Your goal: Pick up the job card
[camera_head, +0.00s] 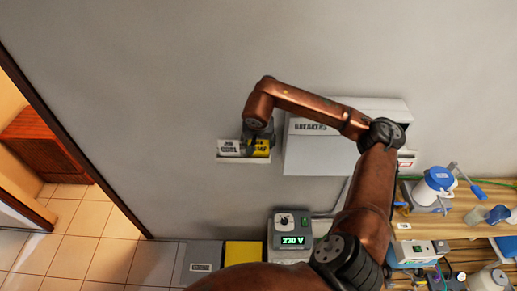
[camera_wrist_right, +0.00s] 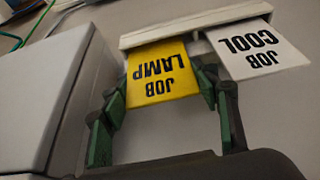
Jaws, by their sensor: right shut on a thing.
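A yellow card (camera_head: 263,148) reading JOB LAMP stands in a pale wall holder (camera_head: 243,160). In the right wrist view the yellow card (camera_wrist_right: 163,72) shows upside down, with its far end at the holder's rim (camera_wrist_right: 195,22). My right gripper (camera_head: 258,138) is shut on this card, one green-padded finger at each side edge. A white card (camera_head: 229,147) reading JOB COOL is in the same holder, to the left in the head view. In the right wrist view the white card (camera_wrist_right: 258,48) lies outside the fingers. My left gripper is not in view.
A grey box marked BREAKERS (camera_head: 318,157) is on the wall close to the right of the holder. Below are a 230 V unit (camera_head: 292,230) and a yellow panel (camera_head: 244,253). A cluttered wooden bench (camera_head: 455,222) stands at right. The wall left of the holder is clear.

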